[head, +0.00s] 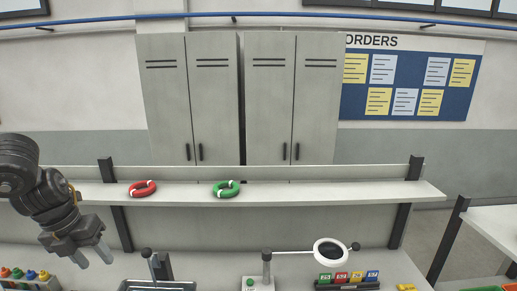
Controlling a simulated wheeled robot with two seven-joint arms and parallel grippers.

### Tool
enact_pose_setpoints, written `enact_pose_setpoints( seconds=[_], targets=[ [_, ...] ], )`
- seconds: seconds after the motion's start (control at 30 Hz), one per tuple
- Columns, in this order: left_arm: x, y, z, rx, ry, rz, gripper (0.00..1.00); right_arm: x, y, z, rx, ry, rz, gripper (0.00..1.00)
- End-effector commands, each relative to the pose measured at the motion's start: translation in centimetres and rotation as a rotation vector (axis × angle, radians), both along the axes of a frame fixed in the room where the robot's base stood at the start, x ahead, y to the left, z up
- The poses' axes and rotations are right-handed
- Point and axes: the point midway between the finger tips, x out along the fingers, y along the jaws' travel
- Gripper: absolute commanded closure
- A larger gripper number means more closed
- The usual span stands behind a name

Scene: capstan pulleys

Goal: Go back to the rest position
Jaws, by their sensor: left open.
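My left gripper (93,255) hangs at the lower left of the head view, in front of the shelf's left end. Its two fingers point down and are apart, with nothing seen between them. A red ring (143,188) with white marks lies on the white shelf (320,193). A green ring (227,189) with white marks lies to its right on the same shelf. The gripper is below and left of both rings, clear of them. My right gripper is not in the view.
Below the shelf, the bench holds a metal tray (158,286), a lamp-like ring on an arm (330,251), a rack of coloured blocks (346,284) and a box with coloured knobs (50,285) under the left gripper. Grey lockers (190,100) stand behind. A side table (495,225) is at right.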

Motion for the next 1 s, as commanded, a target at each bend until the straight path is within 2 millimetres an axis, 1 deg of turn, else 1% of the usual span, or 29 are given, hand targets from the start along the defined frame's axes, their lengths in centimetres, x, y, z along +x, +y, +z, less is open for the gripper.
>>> enact_pose_setpoints(
  seconds=[0.03,0.17,0.27,0.4,0.57,0.6,0.67,0.77,0.87,0.9,1.0],
  targets=[
    [-0.1,0.4,-1.0,-0.032,-0.022,0.03,0.55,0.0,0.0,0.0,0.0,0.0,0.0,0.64],
    [-0.3,1.4,-3.7,-0.112,-0.095,0.126,0.55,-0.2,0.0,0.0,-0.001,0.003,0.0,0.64],
    [-0.6,2.0,-6.4,-0.195,-0.165,0.236,0.55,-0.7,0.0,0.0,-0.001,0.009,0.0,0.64],
    [-1.5,2.5,-11.1,-0.342,-0.28,0.477,0.55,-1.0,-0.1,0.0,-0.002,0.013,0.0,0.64],
    [-3.4,2.1,-16.2,-0.495,-0.377,0.82,0.55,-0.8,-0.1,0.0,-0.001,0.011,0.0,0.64],
    [-4.0,1.8,-17.4,-0.529,-0.391,0.915,0.55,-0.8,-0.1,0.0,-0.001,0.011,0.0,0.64],
    [-5.0,1.3,-19.1,-0.577,-0.406,1.06,0.55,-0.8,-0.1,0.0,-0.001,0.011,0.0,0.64],
    [-7.1,0.0,-21.9,-0.641,-0.408,1.317,0.55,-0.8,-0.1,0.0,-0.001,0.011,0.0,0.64],
    [-9.7,-1.8,-24.5,-0.687,-0.377,1.586,0.55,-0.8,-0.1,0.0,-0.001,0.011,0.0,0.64],
    [-10.8,-2.7,-25.4,-0.7,-0.353,1.695,0.55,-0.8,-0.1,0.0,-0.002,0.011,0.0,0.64],
    [-13.5,-5.3,-27.3,-0.711,-0.277,1.944,0.55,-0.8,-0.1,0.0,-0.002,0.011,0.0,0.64]
  ],
)
